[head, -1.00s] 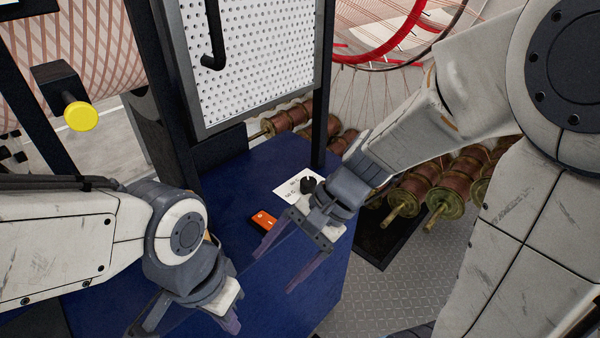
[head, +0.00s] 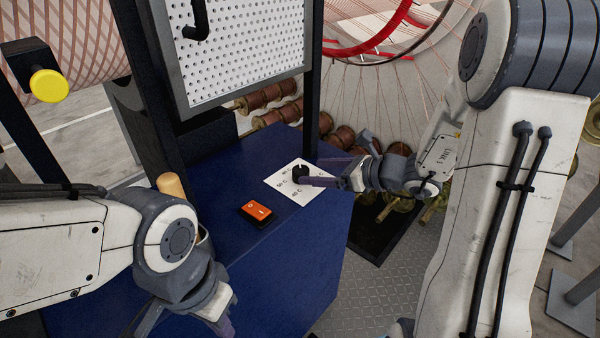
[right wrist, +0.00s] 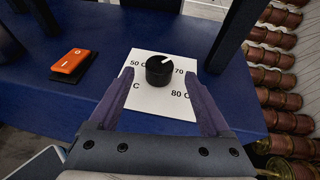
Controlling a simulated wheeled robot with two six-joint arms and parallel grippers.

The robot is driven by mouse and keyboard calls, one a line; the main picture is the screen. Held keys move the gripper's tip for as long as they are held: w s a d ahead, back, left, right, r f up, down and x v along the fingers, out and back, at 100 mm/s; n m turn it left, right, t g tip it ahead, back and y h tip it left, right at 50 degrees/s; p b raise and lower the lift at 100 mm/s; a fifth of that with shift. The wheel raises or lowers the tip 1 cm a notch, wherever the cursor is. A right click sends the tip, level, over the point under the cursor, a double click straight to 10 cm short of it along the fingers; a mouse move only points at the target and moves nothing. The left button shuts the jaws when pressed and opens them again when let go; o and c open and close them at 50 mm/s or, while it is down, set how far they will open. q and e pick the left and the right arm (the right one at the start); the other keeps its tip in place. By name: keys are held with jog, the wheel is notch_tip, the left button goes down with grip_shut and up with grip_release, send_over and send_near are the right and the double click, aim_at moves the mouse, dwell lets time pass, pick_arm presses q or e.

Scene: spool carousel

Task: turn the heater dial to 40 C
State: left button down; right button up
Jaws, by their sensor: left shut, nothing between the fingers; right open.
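The heater dial (head: 300,172) is a black round knob on a white card (head: 283,180) on the blue cabinet top. In the right wrist view the dial (right wrist: 159,70) has a white pointer mark aimed up and right, between the 50 C and 70 labels. The 80 C label is lower right. At lower left only a "C" shows beside a finger. My right gripper (head: 314,172) is open, its fingertips on either side of the dial with gaps, not visibly touching it. My left gripper (head: 226,326) is shut and empty near the cabinet's front, its tips partly hidden.
An orange switch (head: 257,208) on a black base sits left of the card. A perforated panel (head: 245,50) in a grey frame stands behind. A yellow button (head: 49,85) is at far left. Copper spools (head: 265,97) lie behind and right of the blue cabinet (head: 270,270).

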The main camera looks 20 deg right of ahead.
aim_at(305, 171)
jog(key=x, duration=0.5)
jog(key=shift+w+a+f, duration=0.1)
jog(key=shift+a+f, duration=0.05)
grip_shut()
